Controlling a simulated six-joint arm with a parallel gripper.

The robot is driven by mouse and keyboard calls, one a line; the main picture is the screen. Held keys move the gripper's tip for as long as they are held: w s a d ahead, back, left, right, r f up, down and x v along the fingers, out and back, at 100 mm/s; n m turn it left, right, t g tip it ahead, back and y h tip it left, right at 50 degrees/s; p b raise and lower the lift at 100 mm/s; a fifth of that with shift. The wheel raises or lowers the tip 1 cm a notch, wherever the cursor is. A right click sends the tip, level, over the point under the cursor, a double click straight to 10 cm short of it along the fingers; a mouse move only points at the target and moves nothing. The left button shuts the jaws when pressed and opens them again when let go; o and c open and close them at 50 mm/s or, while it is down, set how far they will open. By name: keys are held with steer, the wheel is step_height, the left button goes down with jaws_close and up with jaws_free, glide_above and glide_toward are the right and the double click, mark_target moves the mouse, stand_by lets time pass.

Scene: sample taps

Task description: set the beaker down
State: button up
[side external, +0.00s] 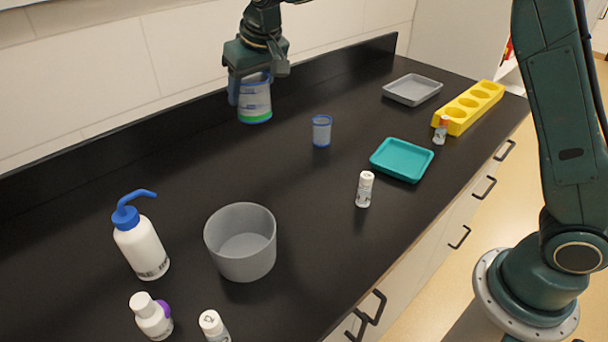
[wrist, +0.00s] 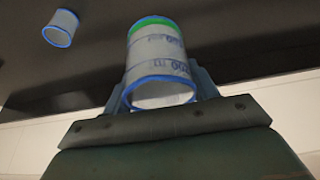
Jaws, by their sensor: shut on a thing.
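A clear beaker (side external: 256,102) with markings, a blue rim and green at its bottom is in my gripper (side external: 253,88), over the back part of the black counter. It is about upright in the side view. In the wrist view the beaker (wrist: 158,65) sits between the two fingers of my gripper (wrist: 162,82), its open mouth toward the camera, and looks empty. My gripper is shut on it. I cannot tell the exact gap between its base and the counter. A smaller clear cup with a blue rim (side external: 321,131) stands to the right; it also shows in the wrist view (wrist: 60,28).
The black counter (side external: 150,180) is clear around the beaker. A teal tray (side external: 402,160), grey tray (side external: 412,90), yellow rack (side external: 470,106) and small vials (side external: 365,189) are to the right. A grey tub (side external: 241,243), wash bottle (side external: 140,246) and white bottles (side external: 151,316) stand in front.

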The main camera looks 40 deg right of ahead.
step_height(320, 180, down, 16)
steer(key=shift+r, duration=0.15)
stand_by(0.7)
steer(key=o, duration=0.9)
steer(key=shift+o, duration=0.2)
steer(key=v, duration=1.2)
steer(key=shift+s, duration=0.1)
